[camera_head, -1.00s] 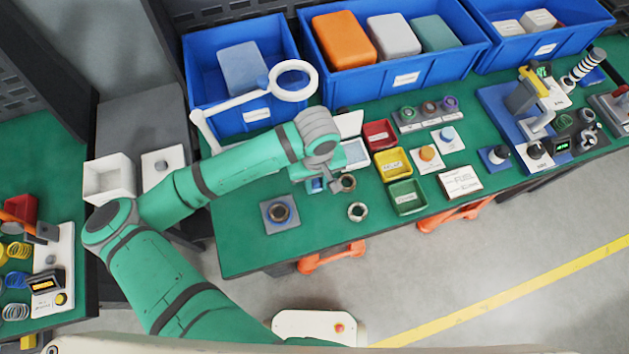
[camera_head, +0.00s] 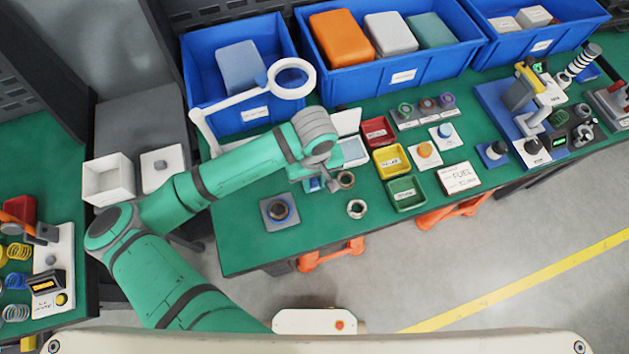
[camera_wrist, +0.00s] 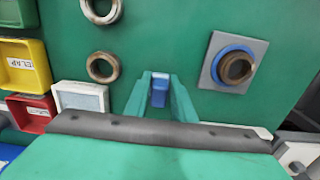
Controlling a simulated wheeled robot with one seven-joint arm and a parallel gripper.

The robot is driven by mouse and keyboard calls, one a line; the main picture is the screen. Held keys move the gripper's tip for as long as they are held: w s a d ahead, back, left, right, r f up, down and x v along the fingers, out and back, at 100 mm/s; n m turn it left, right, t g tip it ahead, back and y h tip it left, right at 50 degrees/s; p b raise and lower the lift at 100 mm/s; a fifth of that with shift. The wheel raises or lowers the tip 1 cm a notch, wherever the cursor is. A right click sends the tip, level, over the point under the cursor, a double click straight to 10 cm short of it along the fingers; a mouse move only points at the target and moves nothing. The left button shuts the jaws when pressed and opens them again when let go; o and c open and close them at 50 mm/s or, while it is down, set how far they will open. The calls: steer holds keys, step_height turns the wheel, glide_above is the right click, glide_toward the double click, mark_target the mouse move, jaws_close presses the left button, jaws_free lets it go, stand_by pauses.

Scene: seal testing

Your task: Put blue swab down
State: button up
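My gripper (camera_wrist: 161,88) points down over the green table, and in the head view (camera_head: 318,184) it is just left of a metal ring. A small blue piece, which looks like the blue swab (camera_wrist: 160,90), sits between the two green fingers in the wrist view. The fingers appear closed against its sides. Its lower end is hidden, so I cannot tell whether it touches the table. In the head view my wrist hides most of this spot.
A grey plate (camera_head: 281,212) with a blue-edged ring lies to the left. Two loose rings (camera_head: 346,180) (camera_head: 356,208) lie to the right. Red (camera_head: 377,131), yellow (camera_head: 390,159) and green (camera_head: 405,192) trays stand further right. A magnifier lamp (camera_head: 292,78) overhangs the back. Bare table lies between plate and rings.

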mark_target(315, 180)
steer(key=shift+d+f, duration=0.1)
steer(key=shift+d, duration=0.15)
step_height(315, 180, up, 12)
steer(key=shift+a+r, duration=0.15)
steer(key=shift+r, duration=0.1)
steer(key=shift+w+f, duration=0.1)
stand_by(0.5)
